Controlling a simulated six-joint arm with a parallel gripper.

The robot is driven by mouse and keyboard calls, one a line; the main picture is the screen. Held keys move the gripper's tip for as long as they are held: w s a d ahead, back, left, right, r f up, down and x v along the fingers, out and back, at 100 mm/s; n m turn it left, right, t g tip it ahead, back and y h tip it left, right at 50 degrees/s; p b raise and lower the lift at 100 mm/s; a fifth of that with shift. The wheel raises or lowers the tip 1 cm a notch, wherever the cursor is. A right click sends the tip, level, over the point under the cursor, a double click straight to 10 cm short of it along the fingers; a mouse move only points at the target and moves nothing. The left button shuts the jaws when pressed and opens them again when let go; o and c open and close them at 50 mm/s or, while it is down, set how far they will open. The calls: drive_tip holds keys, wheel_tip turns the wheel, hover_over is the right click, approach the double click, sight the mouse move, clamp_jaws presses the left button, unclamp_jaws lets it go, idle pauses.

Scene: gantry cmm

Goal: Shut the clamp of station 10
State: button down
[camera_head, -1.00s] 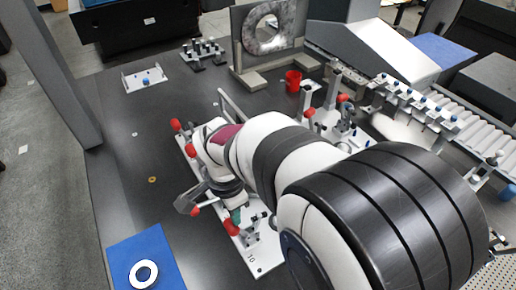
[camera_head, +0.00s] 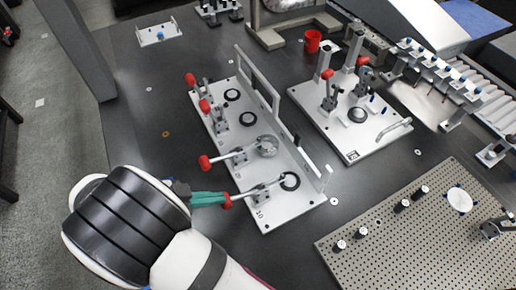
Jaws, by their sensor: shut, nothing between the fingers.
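The station 10 clamp (camera_head: 252,192) stands at the near end of a white fixture plate (camera_head: 285,214), beside the printed "10". Its handle lies low and points left, ending in a red grip (camera_head: 227,201). My gripper (camera_head: 222,199), with teal fingers, is shut and empty. Its tips are at the outer end of the red grip; I cannot tell whether they touch it.
The neighbouring clamp (camera_head: 238,155) also has its handle low to the left. Two farther clamps (camera_head: 217,117) have raised red grips. An upright rail (camera_head: 258,85) runs along the plate. Another clamp plate (camera_head: 350,154) and a perforated plate (camera_head: 400,255) lie right.

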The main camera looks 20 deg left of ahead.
drive_tip(key=shift+s+a+f, duration=0.2)
drive_tip(key=shift+f, duration=0.3)
drive_tip(key=shift+s+a+f, duration=0.15)
drive_tip(key=shift+f, duration=0.3)
